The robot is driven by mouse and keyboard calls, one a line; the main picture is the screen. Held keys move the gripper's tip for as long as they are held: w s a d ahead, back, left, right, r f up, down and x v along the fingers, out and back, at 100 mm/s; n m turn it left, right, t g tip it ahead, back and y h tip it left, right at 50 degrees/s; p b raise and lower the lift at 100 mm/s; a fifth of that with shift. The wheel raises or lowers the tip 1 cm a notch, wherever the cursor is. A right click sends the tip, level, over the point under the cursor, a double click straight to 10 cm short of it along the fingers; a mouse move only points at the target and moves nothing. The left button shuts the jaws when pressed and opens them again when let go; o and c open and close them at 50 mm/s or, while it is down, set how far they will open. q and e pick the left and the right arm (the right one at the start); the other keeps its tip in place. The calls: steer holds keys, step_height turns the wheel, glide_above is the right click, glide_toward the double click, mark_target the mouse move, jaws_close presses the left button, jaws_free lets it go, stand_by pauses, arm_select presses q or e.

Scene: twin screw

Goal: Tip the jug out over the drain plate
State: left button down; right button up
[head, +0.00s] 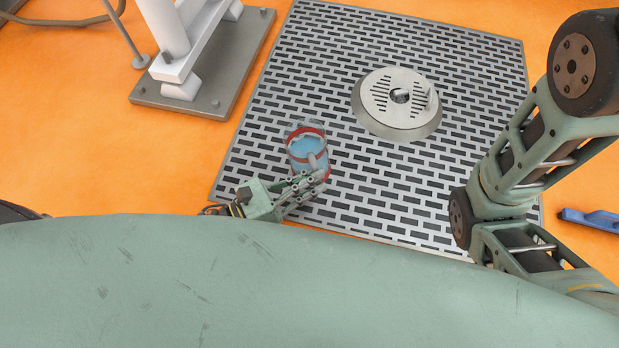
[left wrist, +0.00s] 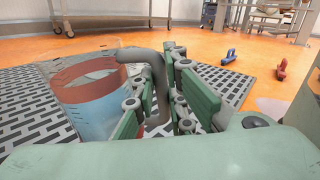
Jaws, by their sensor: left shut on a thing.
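The jug (head: 308,150) is clear with a red band at its rim and bluish contents, and stands close to upright over the metal grating in the head view. In the left wrist view the jug (left wrist: 90,95) shows at the left, with its grey handle (left wrist: 150,62) between my fingers. My left gripper (head: 306,184) is shut on the handle. It also shows in the left wrist view (left wrist: 165,105). The round drain plate (head: 400,100), with slots and a central hole, sits on the grating to the upper right of the jug. My right gripper is out of view; my right arm shows at the right.
The grating (head: 300,60) covers the middle of the orange floor. A white post on a grey base plate (head: 215,85) stands at the upper left. A blue object (head: 592,218) lies at the right. Blue and red objects (left wrist: 281,69) lie farther off.

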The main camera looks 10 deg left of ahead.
arm_select(q)
steer(key=shift+w+a+r+n+t, duration=0.3)
steer(key=shift+r+n+t, duration=0.5)
steer(key=shift+n, duration=1.05)
steer(key=shift+w+a+r+n+t, duration=0.1)
steer(key=shift+a+r+n+t, duration=0.65)
steer(key=shift+n, duration=1.15)
steer(key=shift+w+a+r+n+t, duration=0.15)
steer(key=shift+r+n+t, duration=0.3)
steer(key=shift+r+n, duration=1.05)
steer(key=shift+d+f+n, duration=0.1)
steer(key=shift+f+n, duration=0.25)
steer(key=shift+f, duration=0.1)
steer(key=shift+w+a+f+n+t+y+b, duration=0.2)
steer(key=shift+a+n, duration=0.1)
steer(key=shift+n, duration=0.25)
steer(key=shift+w+a+f+n+t+y+b, duration=0.1)
steer(key=shift+w+a+n+t+b, duration=0.15)
steer(key=shift+n, duration=0.3)
steer(key=shift+w+a+f+n+t+y, duration=0.15)
steer(key=shift+w+a+f+n+t, duration=0.15)
steer(key=shift+n, duration=0.35)
steer(key=shift+w+a+f+n+t+y, duration=0.15)
steer(key=shift+a+n, duration=0.25)
steer(key=shift+n, duration=0.25)
steer(key=shift+b, duration=0.3)
